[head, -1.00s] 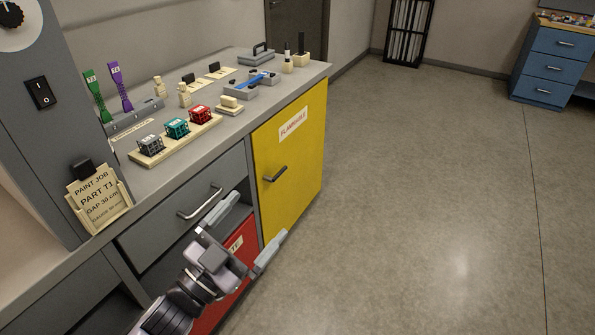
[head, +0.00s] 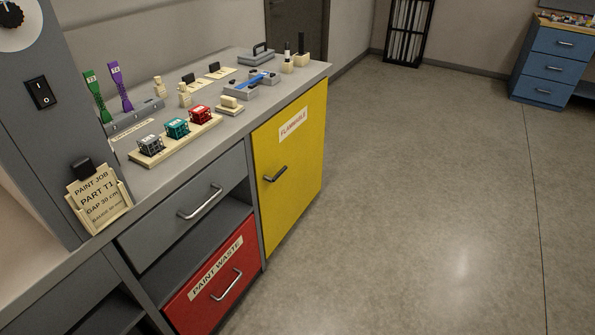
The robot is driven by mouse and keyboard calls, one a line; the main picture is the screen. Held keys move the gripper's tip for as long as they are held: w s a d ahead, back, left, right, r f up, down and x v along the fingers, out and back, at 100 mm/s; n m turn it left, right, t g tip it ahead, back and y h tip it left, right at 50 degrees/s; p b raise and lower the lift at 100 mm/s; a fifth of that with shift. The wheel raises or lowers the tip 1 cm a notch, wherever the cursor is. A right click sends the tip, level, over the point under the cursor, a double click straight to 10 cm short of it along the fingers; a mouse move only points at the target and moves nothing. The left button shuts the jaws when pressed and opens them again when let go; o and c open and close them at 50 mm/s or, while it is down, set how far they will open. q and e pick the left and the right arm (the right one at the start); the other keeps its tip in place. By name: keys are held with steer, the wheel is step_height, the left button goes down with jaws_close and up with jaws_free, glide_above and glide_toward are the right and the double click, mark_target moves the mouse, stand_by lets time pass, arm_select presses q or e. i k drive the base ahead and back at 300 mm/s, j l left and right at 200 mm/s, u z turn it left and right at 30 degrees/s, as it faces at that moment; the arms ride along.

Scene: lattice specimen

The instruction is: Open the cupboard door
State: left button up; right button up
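The yellow cupboard door (head: 295,165), labelled FLAMMABLE, is shut in the front of the grey bench in the head view. Its dark bar handle (head: 275,174) sits near the door's left edge. No gripper or arm is in the head view now, so nothing of mine is seen touching the door or handle.
The grey bench top (head: 147,186) carries small lattice cubes on a tray, tools and blocks. Left of the door are a grey drawer (head: 180,205), an open shelf and a red PAINT WASTE drawer (head: 212,285). The floor (head: 430,200) right of the door is clear.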

mark_target(293, 136)
steer(key=i+l+u, duration=0.1)
steer(key=i+l, duration=0.2)
steer(key=i+l+u, duration=0.15)
steer(key=i+l, duration=0.15)
steer(key=i+l+u, duration=0.1)
steer(key=i+l, duration=0.25)
steer(key=i+l+u, duration=0.1)
steer(key=i+l, duration=0.15)
steer(key=l, duration=0.15)
steer(key=i+l+u, duration=0.15)
steer(key=i+l, duration=0.15)
steer(key=i+l+u, duration=0.1)
steer(key=i+l, duration=0.15)
steer(key=l, duration=0.25)
steer(key=i+l+u, duration=0.15)
steer(key=l, duration=0.3)
steer(key=i+l+u, duration=0.1)
steer(key=i+l, duration=0.15)
steer(key=l, duration=0.25)
